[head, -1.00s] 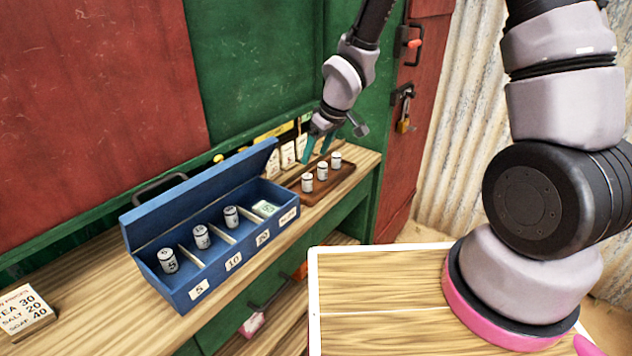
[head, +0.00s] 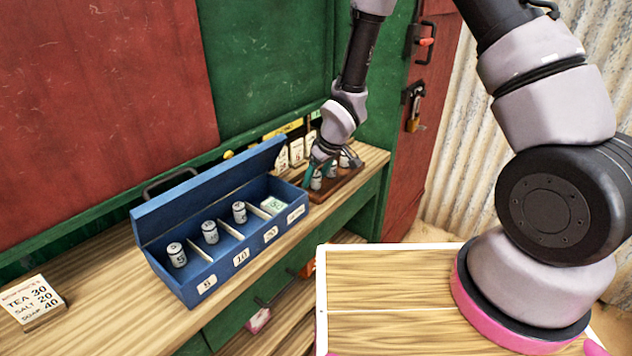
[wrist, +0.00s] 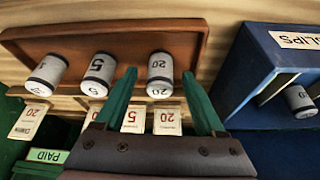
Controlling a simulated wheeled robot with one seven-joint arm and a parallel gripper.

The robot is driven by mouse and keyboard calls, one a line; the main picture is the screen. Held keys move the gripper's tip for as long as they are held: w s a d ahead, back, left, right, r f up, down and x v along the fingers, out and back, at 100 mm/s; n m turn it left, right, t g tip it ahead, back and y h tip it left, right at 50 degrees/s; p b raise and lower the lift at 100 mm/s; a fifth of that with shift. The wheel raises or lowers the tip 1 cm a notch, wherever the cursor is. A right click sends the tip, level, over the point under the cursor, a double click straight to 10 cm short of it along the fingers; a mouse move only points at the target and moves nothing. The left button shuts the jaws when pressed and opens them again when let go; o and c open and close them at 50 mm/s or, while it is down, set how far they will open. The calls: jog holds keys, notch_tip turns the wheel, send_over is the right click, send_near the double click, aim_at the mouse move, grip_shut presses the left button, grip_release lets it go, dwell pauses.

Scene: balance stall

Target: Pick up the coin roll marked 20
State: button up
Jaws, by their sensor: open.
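The coin roll marked 20 (wrist: 160,68) stands at one end of a brown wooden tray (wrist: 190,38). In the head view this coin roll (head: 316,183) is the one nearest the blue box. My gripper (wrist: 158,74) is open, and its two green fingertips show to either side of this roll in the wrist view. I cannot tell how far down they reach around it. In the head view my gripper (head: 317,174) is low over the tray and partly covers the rolls. A roll marked 5 (wrist: 98,70) and another roll (wrist: 47,72), its mark unclear, share the tray.
The open blue box (head: 228,270) stands left of the tray, with rolls and a green slip in its labelled compartments. Small price cards (wrist: 133,117) stand along the tray's back side. A price board (head: 33,302) is at the counter's left.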

grip_shut()
